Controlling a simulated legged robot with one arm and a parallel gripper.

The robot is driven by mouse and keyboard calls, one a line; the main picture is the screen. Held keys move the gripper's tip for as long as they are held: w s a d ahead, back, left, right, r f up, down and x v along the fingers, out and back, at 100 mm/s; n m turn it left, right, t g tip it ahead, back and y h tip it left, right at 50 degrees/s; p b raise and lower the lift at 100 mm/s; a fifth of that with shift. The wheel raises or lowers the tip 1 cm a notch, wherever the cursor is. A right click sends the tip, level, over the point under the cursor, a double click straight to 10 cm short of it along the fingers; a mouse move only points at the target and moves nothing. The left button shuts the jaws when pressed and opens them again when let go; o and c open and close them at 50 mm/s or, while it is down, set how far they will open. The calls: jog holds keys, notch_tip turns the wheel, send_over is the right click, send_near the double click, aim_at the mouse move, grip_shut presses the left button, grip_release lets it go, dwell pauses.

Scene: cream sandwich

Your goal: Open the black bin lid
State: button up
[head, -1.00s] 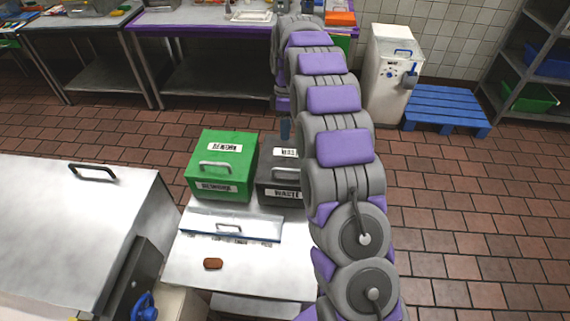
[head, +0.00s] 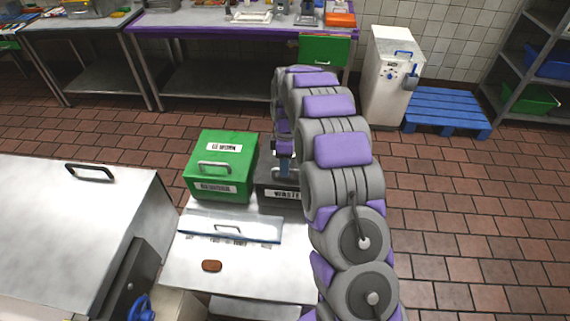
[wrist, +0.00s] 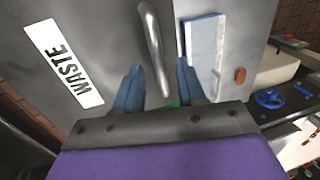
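The black bin (head: 277,192) with a "WASTE" label stands right of the green bin on the metal table in the head view. My arm hides most of it. In the wrist view its dark lid (wrist: 105,25) fills the upper left, with a white "WASTE" label and a metal bar handle (wrist: 153,50). My gripper (wrist: 158,82) points at the lid. Its two blue fingers are apart, and the lower end of the handle shows between them. I cannot tell whether the fingers touch the handle. The lid looks shut.
The green bin (head: 220,165) stands directly left of the black bin. A flat lidded tray (head: 230,229) and a brown piece (head: 212,266) lie in front on the metal table (head: 190,275). A large steel box (head: 60,220) is at left.

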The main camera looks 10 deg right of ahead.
jog(key=shift+c, duration=0.5)
grip_shut()
